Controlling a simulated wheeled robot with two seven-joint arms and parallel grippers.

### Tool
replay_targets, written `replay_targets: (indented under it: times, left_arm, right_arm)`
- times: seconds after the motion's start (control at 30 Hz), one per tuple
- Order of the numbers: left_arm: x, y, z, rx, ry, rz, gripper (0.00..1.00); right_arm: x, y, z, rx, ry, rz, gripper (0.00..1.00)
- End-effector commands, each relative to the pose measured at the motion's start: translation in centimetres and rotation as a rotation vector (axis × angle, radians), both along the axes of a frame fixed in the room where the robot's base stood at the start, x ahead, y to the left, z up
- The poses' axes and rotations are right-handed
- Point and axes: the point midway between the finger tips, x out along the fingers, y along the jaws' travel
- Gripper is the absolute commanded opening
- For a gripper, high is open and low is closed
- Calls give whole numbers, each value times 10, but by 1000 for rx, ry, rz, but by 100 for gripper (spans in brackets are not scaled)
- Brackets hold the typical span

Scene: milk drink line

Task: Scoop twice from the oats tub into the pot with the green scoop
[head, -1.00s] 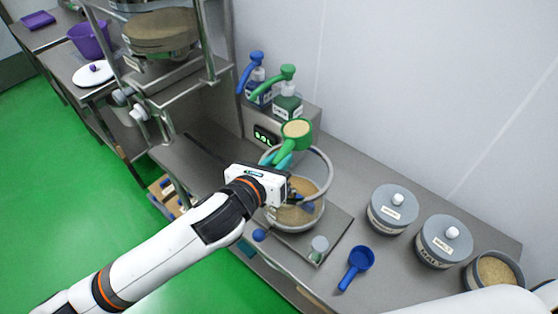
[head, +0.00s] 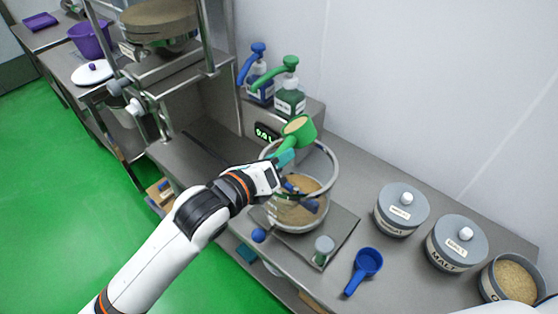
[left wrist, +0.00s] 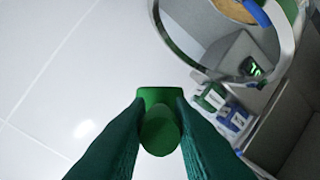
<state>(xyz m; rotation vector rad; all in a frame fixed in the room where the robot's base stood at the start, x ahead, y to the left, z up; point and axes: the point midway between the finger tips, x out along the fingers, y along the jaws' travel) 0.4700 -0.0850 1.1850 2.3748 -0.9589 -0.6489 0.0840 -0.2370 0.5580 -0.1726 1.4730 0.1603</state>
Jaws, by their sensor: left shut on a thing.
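My left gripper (head: 280,168) is shut on the handle of the green scoop (head: 306,130) and holds it above the far side of the pot (head: 298,222). The scoop is tilted, with tan material showing at its mouth. In the left wrist view, the green scoop (left wrist: 159,132) shows between the dark green fingers. The pot has a wide rim and holds tan material, with a blue thing inside; my gripper hides part of it. The open oats tub (head: 487,288), full of tan grains, stands at the far right; its label is partly cut off. My right gripper is out of view.
Two lidded grey tubs (head: 400,222) (head: 455,258) and a blue scoop (head: 366,264) lie right of the pot. Blue and green pump bottles (head: 258,88) (head: 290,100) stand behind, near a lit display (head: 266,133).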

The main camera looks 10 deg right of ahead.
Motion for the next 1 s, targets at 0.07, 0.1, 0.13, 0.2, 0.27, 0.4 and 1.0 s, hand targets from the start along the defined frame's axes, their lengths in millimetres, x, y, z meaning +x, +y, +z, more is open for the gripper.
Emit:
replay_targets:
  times: [0.07, 0.1, 0.13, 0.2, 0.27, 0.4, 1.0]
  left_arm:
    - [0, 0, -5, -33, 24, 0, 0]
    - [0, 0, -6, -49, 37, 0, 0]
    - [0, 0, -6, -60, 45, 1, 0]
    - [0, 0, -9, -87, 67, 1, 0]
    - [2, 2, -12, -184, 148, 2, 0]
    - [2, 2, -16, -373, 294, 1, 0]
    - [2, 3, -25, -897, 707, 0, 0]
  right_arm:
    - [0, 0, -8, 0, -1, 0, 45]
    - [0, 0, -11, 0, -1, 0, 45]
    - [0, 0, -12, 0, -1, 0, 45]
    - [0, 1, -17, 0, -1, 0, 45]
    - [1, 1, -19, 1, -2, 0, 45]
    - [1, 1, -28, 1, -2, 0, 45]
    - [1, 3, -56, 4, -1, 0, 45]
